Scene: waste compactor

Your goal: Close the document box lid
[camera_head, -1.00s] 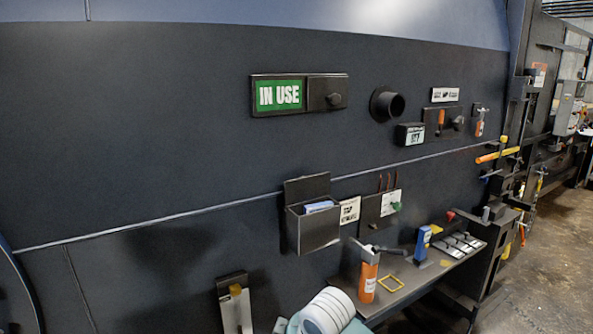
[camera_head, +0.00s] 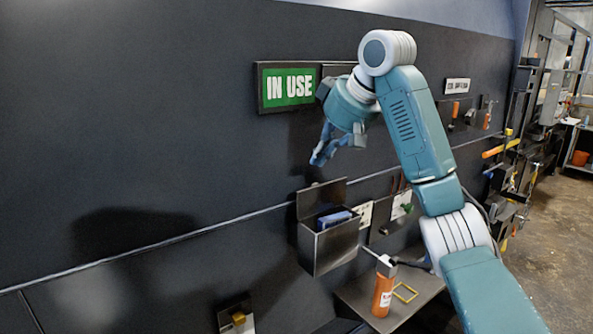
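The dark document box (camera_head: 333,250) hangs on the black wall. Its lid (camera_head: 322,198) stands open, raised at the back against the wall. A blue item (camera_head: 335,218) shows inside the box's open top. My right arm comes in from the right, and my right gripper (camera_head: 318,158) points down above the lid, apart from it. Its blue fingers overlap in this view, so I cannot tell how far they are open. No held object is visible. My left gripper is not in view.
An "IN USE" sign (camera_head: 288,87) is on the wall above, partly covered by my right arm. Wall left of the box is clear.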

